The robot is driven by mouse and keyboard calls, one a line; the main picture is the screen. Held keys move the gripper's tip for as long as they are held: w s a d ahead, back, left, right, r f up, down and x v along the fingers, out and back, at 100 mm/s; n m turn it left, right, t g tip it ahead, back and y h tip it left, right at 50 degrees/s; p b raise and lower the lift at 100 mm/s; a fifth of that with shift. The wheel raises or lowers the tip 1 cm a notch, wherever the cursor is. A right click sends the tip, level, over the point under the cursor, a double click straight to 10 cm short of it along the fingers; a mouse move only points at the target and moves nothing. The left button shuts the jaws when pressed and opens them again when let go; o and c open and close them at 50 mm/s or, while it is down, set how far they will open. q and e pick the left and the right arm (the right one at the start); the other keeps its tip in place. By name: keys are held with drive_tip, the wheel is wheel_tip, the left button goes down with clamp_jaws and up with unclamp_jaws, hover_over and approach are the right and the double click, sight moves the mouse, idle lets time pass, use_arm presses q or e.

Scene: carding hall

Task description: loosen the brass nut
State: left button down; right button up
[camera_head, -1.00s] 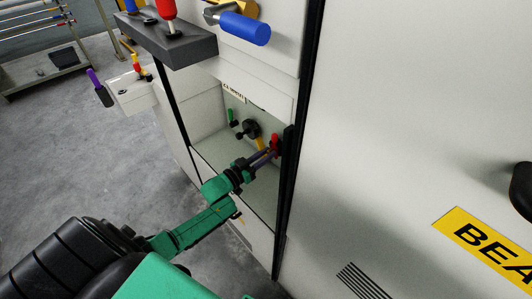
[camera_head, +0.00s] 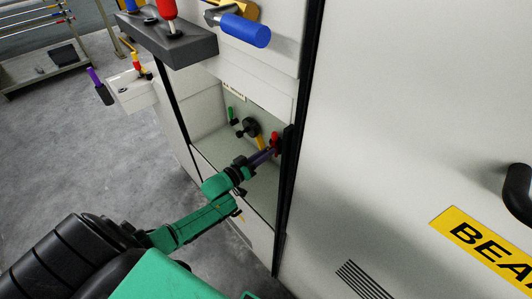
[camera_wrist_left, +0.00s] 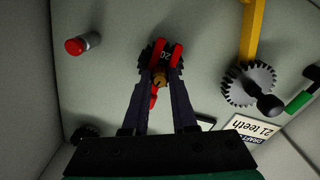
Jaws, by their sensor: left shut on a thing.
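My left gripper (camera_head: 265,157) reaches into the machine's open recess. In the left wrist view its two dark fingers (camera_wrist_left: 161,76) are closed in on the brass nut (camera_wrist_left: 159,80), a small yellowish piece between them. Right behind the nut is a dark toothed gear (camera_wrist_left: 146,58) marked 20, with red parts around it. A red lever (camera_wrist_left: 153,97) shows between the fingers. In the head view the nut is hidden by the gripper, and a red part (camera_head: 275,142) shows just beyond the fingertips. My right gripper is not in view.
Beside the nut are another gear (camera_wrist_left: 249,86) with a black knob, a yellow arm (camera_wrist_left: 253,30), a green handle (camera_wrist_left: 300,101), a "21 teeth" label (camera_wrist_left: 252,139) and a red-capped peg (camera_wrist_left: 76,46). The recess's dark right edge (camera_head: 287,185) is close to the fingers.

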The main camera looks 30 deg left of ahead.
use_arm(q)
drive_tip(key=c, duration=0.7)
unclamp_jaws()
drive_tip(key=v, duration=1.4)
drive_tip(key=shift+s, duration=0.3)
drive_tip(key=shift+a, duration=0.15)
